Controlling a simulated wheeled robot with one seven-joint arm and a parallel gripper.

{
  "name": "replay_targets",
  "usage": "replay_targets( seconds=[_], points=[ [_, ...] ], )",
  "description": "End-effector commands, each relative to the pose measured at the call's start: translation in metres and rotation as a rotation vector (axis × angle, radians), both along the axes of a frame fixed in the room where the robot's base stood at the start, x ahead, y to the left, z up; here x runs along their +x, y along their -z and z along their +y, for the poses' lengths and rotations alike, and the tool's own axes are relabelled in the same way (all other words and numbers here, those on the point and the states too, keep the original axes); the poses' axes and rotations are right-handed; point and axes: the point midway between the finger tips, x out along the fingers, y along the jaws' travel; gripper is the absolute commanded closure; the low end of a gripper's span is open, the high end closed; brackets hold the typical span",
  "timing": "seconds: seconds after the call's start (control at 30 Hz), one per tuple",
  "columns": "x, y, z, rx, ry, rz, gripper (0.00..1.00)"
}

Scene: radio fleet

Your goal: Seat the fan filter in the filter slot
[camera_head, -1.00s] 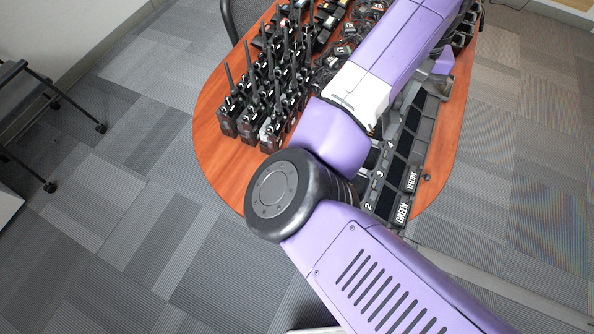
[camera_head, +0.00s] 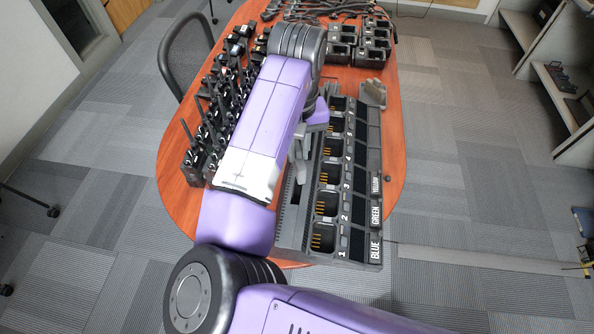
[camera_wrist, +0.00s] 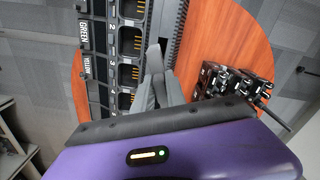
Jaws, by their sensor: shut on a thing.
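My gripper (camera_wrist: 154,52) has pale grey fingers in the wrist view and is over the charger's ribbed side. In the head view the gripper (camera_head: 298,152) is partly hidden by my purple arm. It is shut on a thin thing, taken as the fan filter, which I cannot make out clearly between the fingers. The long black charger (camera_head: 361,250) has numbered pockets and BLUE, GREEN and YELLOW labels. A ribbed strip (camera_head: 290,222) runs along its left side, with a dark narrow opening (camera_head: 296,194) below the gripper. I cannot tell whether that opening is the filter slot.
Several black radios (camera_head: 194,165) stand at the table's left. Small chargers (camera_head: 374,45) and cables are at the back. The wooden table's right strip (camera_head: 394,150) is mostly clear.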

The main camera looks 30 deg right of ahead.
Motion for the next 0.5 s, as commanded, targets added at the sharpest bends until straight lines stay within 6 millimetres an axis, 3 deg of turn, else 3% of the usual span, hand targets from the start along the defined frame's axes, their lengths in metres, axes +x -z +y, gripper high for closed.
replay_targets(
  seconds=[0.2,0.5],
  points=[
    [0.0,0.038,0.0,0.001,-0.002,0.002,1.0],
    [-0.001,0.068,0.0,0.001,-0.001,0.003,1.0]
  ],
)
